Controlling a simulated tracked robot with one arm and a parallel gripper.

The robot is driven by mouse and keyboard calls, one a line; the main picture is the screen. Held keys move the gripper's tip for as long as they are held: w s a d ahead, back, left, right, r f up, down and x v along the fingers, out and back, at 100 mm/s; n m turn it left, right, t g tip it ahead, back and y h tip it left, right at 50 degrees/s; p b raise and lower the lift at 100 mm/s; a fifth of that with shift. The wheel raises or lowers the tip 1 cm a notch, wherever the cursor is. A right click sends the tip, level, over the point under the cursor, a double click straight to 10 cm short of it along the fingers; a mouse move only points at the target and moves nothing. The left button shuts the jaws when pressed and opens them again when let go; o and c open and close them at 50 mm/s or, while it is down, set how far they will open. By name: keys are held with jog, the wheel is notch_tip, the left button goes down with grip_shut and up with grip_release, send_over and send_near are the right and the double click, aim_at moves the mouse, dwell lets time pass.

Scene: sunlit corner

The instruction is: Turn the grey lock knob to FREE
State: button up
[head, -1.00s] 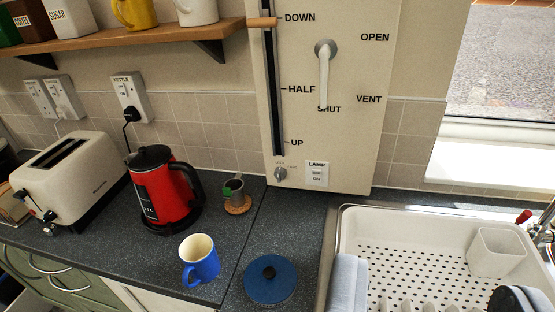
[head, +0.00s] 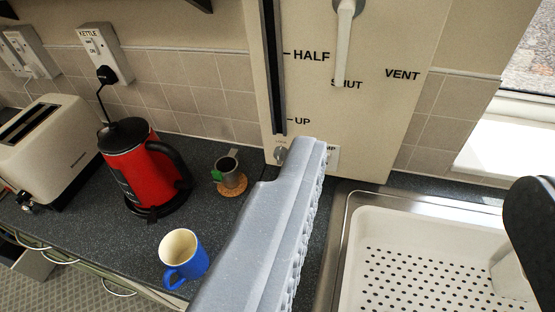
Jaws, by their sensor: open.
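The grey lock knob (head: 280,154) is small and round, low on the cream wall panel (head: 400,120), just below the dark slot. The near finger of my gripper partly covers it, and its markings cannot be read. My gripper (head: 422,165) is open and empty, its fingers wide apart. The ridged grey left finger has its tip just right of the knob in the picture; I cannot tell whether it touches. The dark right finger is far to the right, over the drainer.
The lamp switch (head: 332,158) is partly hidden beside the knob. A white lever (head: 344,45) hangs above. A red kettle (head: 150,175), a small metal cup (head: 230,175) and a blue mug (head: 184,257) stand left. A white drainer (head: 390,220) lies right.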

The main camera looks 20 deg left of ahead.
aim_at(278, 161)
jog(key=w+a+f+m+t+y+b, duration=0.1)
jog(key=w+a+f+m+y, duration=0.1)
jog(key=w+a+f, duration=0.65)
jog(key=w+a+f+m+t+y+b, duration=0.15)
jog(key=w+a+f, duration=0.3)
jog(key=w, duration=0.65)
jog(key=w+a+f+m+h+b, duration=0.1)
jog(key=w+a+f+m+h, duration=0.15)
jog(key=f, duration=0.65)
jog(key=w+a+f+m+h, duration=0.1)
jog(key=w+f+m, duration=0.25)
jog(key=f, duration=0.65)
jog(key=w+a+f+m+h+b, duration=0.1)
jog(key=w+f+m+h, duration=0.15)
jog(key=f, duration=0.65)
jog(key=shift+m, duration=0.3)
jog(key=shift+w+d+b, duration=0.15)
jog(key=shift+w+b, duration=0.2)
jog(key=shift+w, duration=1.35)
jog(key=shift+w+d+b, duration=0.1)
jog(key=shift+w+b, duration=0.2)
jog(key=shift+w, duration=1.35)
